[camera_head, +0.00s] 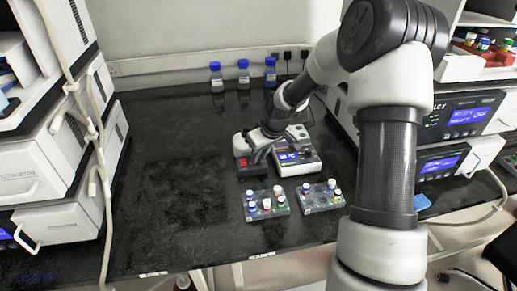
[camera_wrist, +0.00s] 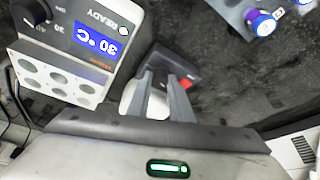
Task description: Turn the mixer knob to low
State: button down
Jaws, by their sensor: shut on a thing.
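The mixer is a small dark box with a red part (camera_head: 252,165), standing on the black bench just left of the heater block. In the wrist view its dark body and red part (camera_wrist: 187,77) show beyond my fingers. My gripper (camera_head: 262,152) reaches down over the mixer from behind. In the wrist view my two grey fingers (camera_wrist: 163,88) stand a little apart, shut on the mixer's knob. The knob itself is mostly hidden by the fingers, and its pointer and marks cannot be read. A pale rounded part shows beside the left finger.
The heater block (camera_head: 298,157) stands close right of the mixer; its display (camera_wrist: 95,39) reads 30 °C. Two racks of capped vials (camera_head: 266,214) (camera_head: 321,207) stand in front. Blue-capped bottles (camera_head: 243,76) stand at the back. The bench's left is clear.

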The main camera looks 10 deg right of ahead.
jog(key=shift+w+d+n+g+y+p, duration=0.1)
jog(key=shift+n+g+y+p, duration=0.15)
jog(key=shift+n+p, duration=0.55)
jog(key=shift+d+n+g+y+p, duration=0.15)
jog(key=shift+n+y+p, duration=0.3)
jog(key=shift+n, duration=0.65)
jog(key=shift+a, duration=0.1)
jog(key=c, duration=1.6)
grip_release()
jog(key=p+v, duration=0.3)
jog(key=v, duration=1.4)
jog(key=shift+w+r, duration=0.1)
jog(key=shift+r, duration=0.2)
jog(key=shift+a, duration=0.1)
